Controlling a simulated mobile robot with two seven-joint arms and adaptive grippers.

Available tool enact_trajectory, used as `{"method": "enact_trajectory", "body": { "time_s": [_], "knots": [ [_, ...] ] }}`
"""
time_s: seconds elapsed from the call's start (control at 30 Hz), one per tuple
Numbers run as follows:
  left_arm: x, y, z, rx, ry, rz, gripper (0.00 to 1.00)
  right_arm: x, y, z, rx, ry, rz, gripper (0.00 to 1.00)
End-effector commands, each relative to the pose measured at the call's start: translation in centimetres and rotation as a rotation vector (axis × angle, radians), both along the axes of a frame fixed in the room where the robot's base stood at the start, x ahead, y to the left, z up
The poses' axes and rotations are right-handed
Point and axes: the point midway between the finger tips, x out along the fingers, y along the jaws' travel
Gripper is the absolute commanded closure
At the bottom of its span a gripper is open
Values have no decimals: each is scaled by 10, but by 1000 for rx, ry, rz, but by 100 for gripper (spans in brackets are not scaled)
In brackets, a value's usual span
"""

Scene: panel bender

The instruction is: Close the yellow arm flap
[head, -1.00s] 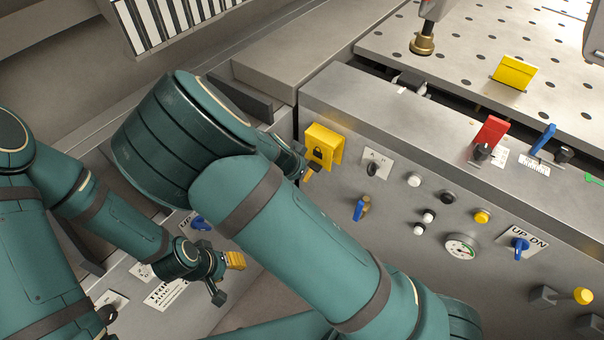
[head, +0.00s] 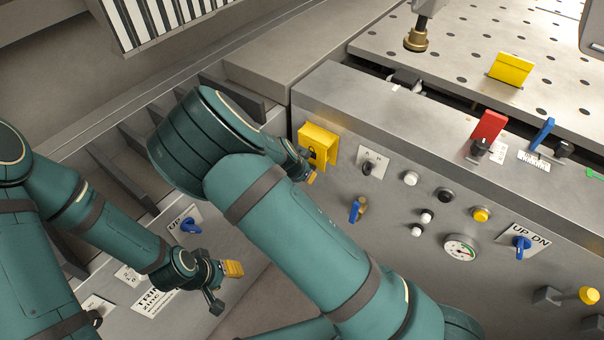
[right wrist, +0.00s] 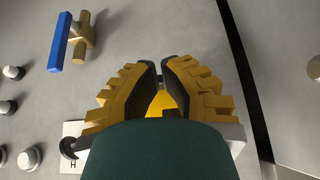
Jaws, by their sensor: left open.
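A yellow flap with a black padlock mark (head: 318,143) stands out from the upper left of the grey front panel. Another yellow flap (head: 511,68) stands tilted up on the perforated table; I cannot tell which one is the arm flap. My right gripper (head: 312,178) is at the lower edge of the padlock flap, partly hidden by my own arm. In the right wrist view its ridged yellow fingers (right wrist: 160,72) are close together, with a bit of yellow between them; contact is unclear. My left gripper (head: 238,269) is open and empty, low over the left panel.
A blue-handled valve (head: 356,211), a selector knob (head: 369,167) and several buttons lie right of the padlock flap. A red flap (head: 489,126) and a blue lever (head: 543,133) stand on the ledge. A tool with a brass tip (head: 416,40) hangs over the table.

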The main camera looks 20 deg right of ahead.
Motion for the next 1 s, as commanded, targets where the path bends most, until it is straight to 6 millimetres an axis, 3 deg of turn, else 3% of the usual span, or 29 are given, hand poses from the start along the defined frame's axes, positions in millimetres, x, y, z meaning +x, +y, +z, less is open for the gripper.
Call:
{"method": "enact_trajectory", "body": {
  "time_s": [1.0],
  "knots": [
    [0, 0, 1, 0, -1, 0, 53, 3, -5, -2, -2, -4, -3, 100]
  ]
}}
